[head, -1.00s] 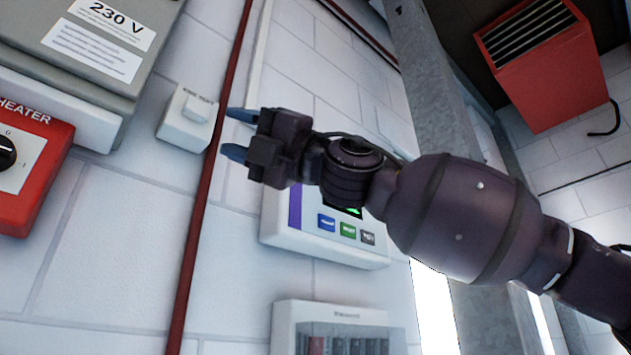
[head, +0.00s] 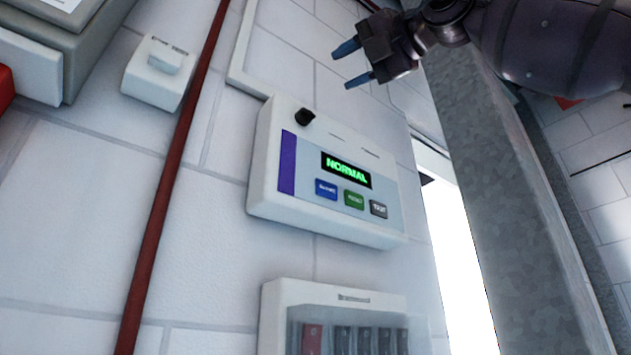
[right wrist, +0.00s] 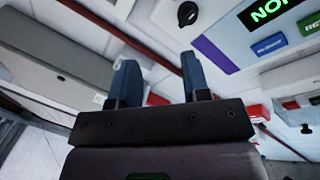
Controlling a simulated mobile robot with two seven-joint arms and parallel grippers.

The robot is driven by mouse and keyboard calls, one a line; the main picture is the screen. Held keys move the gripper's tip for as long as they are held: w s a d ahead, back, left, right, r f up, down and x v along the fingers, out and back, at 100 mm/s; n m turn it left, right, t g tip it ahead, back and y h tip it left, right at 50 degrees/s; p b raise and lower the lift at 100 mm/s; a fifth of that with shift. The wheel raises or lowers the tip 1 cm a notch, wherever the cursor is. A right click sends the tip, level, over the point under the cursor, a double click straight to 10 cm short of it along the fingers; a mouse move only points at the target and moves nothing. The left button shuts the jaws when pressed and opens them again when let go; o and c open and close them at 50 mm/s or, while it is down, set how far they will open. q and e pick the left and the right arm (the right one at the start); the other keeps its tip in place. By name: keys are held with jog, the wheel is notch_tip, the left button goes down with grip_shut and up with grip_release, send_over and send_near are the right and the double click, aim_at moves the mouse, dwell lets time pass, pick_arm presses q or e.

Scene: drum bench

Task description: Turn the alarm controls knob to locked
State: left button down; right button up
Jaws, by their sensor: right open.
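The alarm control panel (head: 330,180) is a white box on the wall in the middle of the head view. Its green display (head: 346,169) reads NORMAL, with blue, green and dark grey buttons below. The black knob (head: 305,117) sits at the panel's upper left; it also shows in the right wrist view (right wrist: 188,13), at the top. My right gripper (head: 346,65) is open and empty, above and to the right of the knob, apart from the panel. Its two blue fingers (right wrist: 158,82) show in the right wrist view. My left gripper is not in view.
A dark red pipe (head: 170,190) runs down the wall left of the panel. A white switch box (head: 155,85) is beyond it. A breaker box (head: 345,300) is below the panel. A grey metal post (head: 510,200) stands at the right.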

aim_at(311, 113)
jog(key=w+a+m+p, duration=0.1)
jog(key=w, duration=0.1)
jog(key=w+a+f+m+h+p, duration=0.1)
jog(key=w+a, duration=0.1)
jog(key=w, duration=0.1)
jog(key=w+a+m+h+p, duration=0.1)
jog(key=w+a, duration=0.1)
jog(key=w, duration=0.1)
jog(key=shift+a+f, duration=0.2)
jog(key=shift+w+a+f+p, duration=0.1)
jog(key=shift+w+a+p, duration=0.25)
jog(key=shift+w+a, duration=0.15)
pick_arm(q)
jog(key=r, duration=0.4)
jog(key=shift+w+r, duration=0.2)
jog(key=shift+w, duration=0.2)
pick_arm(e)
jog(key=c, duration=0.6)
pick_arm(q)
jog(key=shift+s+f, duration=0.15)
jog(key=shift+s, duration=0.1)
pick_arm(e)
jog(key=shift+c, duration=0.2)
